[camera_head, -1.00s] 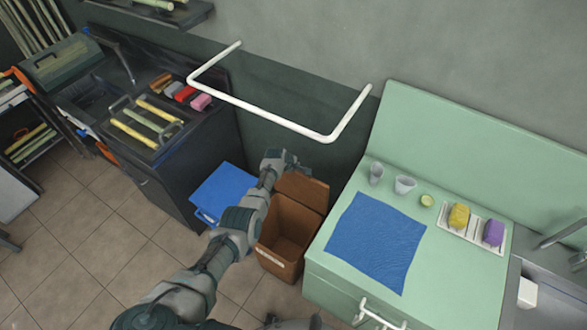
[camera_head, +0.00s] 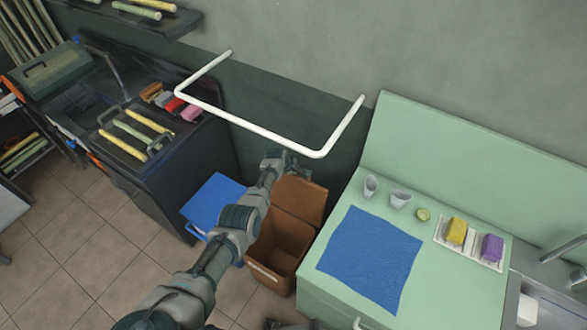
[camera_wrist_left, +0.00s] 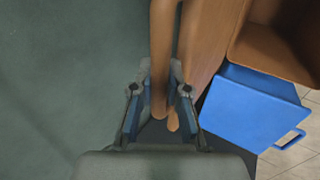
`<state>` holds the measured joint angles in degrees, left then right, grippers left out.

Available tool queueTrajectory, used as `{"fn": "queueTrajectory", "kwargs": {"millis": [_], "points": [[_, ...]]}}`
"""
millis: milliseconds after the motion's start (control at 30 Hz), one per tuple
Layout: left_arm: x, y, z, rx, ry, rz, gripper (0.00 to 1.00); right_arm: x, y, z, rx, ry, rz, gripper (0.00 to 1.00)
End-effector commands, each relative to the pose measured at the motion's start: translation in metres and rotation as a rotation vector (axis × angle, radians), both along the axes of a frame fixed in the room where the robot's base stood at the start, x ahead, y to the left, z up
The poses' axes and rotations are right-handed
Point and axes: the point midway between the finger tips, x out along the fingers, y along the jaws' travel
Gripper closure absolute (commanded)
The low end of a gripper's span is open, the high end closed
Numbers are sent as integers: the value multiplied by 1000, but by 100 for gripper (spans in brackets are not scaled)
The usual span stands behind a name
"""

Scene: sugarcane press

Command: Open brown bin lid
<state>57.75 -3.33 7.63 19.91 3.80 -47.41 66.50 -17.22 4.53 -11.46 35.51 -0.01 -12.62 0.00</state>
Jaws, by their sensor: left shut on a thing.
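The brown bin (camera_head: 275,262) stands on the floor between the blue bin and the green counter. Its inside shows from above. The brown lid (camera_head: 302,202) is raised steeply at the back of the bin, near the wall. My left gripper (camera_head: 288,164) is at the lid's upper left edge. In the left wrist view my left gripper (camera_wrist_left: 159,112) is shut on the lid, whose edge (camera_wrist_left: 163,60) runs between its fingers. My left arm hides part of the bin's left side. My right gripper does not show clearly.
The blue bin (camera_head: 214,199) stands close on the left and also shows in the wrist view (camera_wrist_left: 250,108). The green counter (camera_head: 330,290) is close on the right. A white rail (camera_head: 250,126) juts from the wall above. Tiled floor (camera_head: 100,250) is clear at left.

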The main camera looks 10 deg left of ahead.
Motion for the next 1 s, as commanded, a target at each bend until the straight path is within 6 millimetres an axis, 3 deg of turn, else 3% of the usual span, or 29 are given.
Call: {"fn": "queueTrajectory", "kwargs": {"millis": [267, 300, 400, 1000], "points": [[-3, -3, -4, -3, 9, -4, 100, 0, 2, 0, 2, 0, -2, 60], [-3, -3, -4, -3, 9, -4, 83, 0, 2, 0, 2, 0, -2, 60], [-2, -2, -3, -3, 8, -3, 59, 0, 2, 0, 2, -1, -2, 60], [-4, 1, 7, -2, 1, -1, 59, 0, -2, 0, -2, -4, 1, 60]]}}
